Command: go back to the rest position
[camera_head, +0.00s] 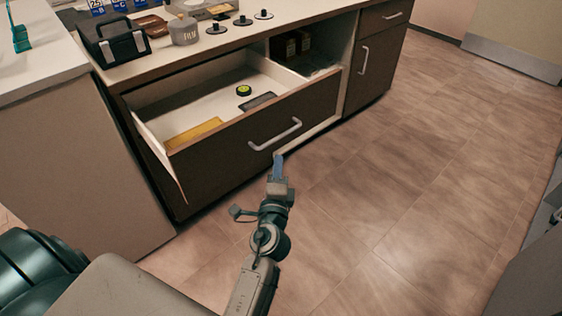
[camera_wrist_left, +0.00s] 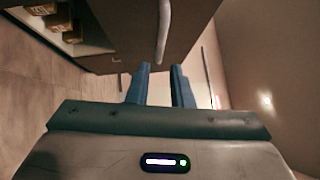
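My left gripper (camera_head: 277,167) is in front of the open drawer, just below its pale bar handle (camera_head: 275,135) in the head view. In the left wrist view the two blue fingers of the left gripper (camera_wrist_left: 161,80) stand apart with an empty gap. The handle (camera_wrist_left: 163,32) shows beyond the fingertips, and nothing is held. The drawer (camera_head: 250,128) is pulled out. It holds a yellow flat item (camera_head: 194,133), a dark flat item (camera_head: 259,101) and a small black and yellow round item (camera_head: 243,90). My right gripper is not in view.
The counter (camera_head: 170,52) above carries a black case (camera_head: 113,42), a grey canister (camera_head: 184,30) and several black disc-based items. An open shelf (camera_head: 318,66) and a shut cabinet door (camera_head: 372,68) are to the right. The floor (camera_head: 400,175) is clear on the right.

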